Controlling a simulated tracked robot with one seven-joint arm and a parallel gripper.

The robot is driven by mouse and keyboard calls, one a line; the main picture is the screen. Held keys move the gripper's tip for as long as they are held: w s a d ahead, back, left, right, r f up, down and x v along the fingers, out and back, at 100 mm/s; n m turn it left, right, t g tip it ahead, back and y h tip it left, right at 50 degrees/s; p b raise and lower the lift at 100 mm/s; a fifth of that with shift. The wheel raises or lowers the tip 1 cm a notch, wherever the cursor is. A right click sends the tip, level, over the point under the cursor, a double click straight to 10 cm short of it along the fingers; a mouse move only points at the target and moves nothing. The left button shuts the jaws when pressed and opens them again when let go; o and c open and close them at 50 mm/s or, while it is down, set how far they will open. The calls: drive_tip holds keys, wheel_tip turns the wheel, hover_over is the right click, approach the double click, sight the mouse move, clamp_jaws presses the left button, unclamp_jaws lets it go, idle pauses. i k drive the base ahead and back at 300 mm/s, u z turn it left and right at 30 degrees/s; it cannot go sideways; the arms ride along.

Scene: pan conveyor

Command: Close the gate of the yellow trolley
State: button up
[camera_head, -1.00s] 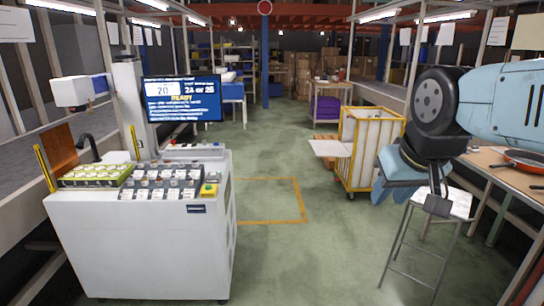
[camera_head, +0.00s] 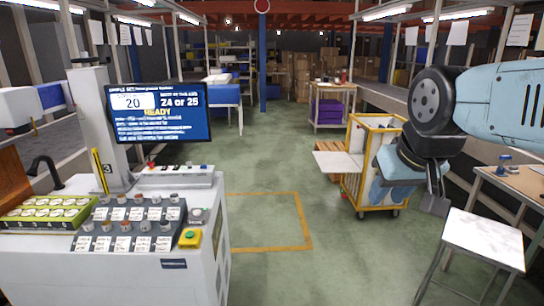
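The yellow trolley (camera_head: 348,175) stands right of the middle on the green floor, a yellow frame with pale side panels on castors. Its whitish gate (camera_head: 341,162) sticks out to the left, flat and roughly level, so it is open. My gripper (camera_head: 437,203) hangs at the right, in front of the trolley's right part in the picture and hiding some of it. It appears apart from the gate. Its dark fingers are small and seen edge-on, so their opening is unclear.
A white machine (camera_head: 150,262) with a screen (camera_head: 160,112) fills the left. A white-topped stool (camera_head: 482,238) and a workbench (camera_head: 517,180) stand at the right. An orange floor outline (camera_head: 306,222) lies left of the trolley. The middle aisle is clear.

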sight(332, 162)
drive_tip(key=u, duration=0.05)
drive_tip(key=i, duration=3.8)
drive_tip(key=z, duration=1.2)
